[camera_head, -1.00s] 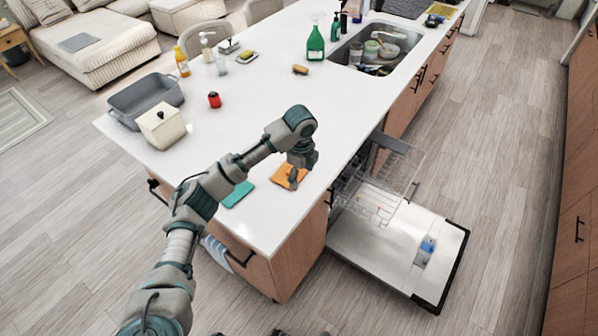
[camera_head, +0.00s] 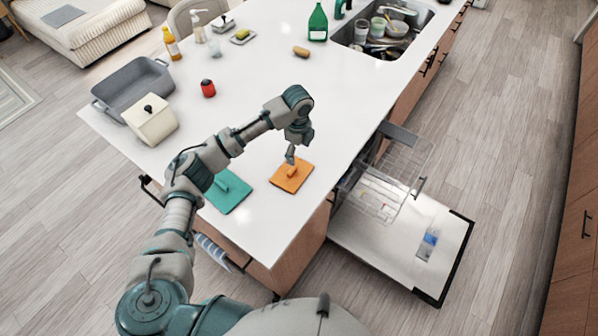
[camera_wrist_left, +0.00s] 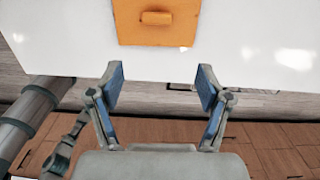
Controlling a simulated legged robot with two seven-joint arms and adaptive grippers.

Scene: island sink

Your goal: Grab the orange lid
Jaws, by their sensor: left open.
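The orange lid (camera_head: 292,177) lies flat on the white countertop near its front right edge, with a small raised handle in its middle. In the left wrist view the orange lid (camera_wrist_left: 158,30) shows at the top, with its handle ahead of the fingers. My left gripper (camera_head: 291,155) is above the lid's far edge in the head view. In the wrist view my left gripper (camera_wrist_left: 160,88) is open, its blue-padded fingers apart with nothing between them. My right gripper is not in view.
A teal lid (camera_head: 228,191) lies left of the orange one. The open dishwasher (camera_head: 400,235) is at the right. The counter's middle is clear.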

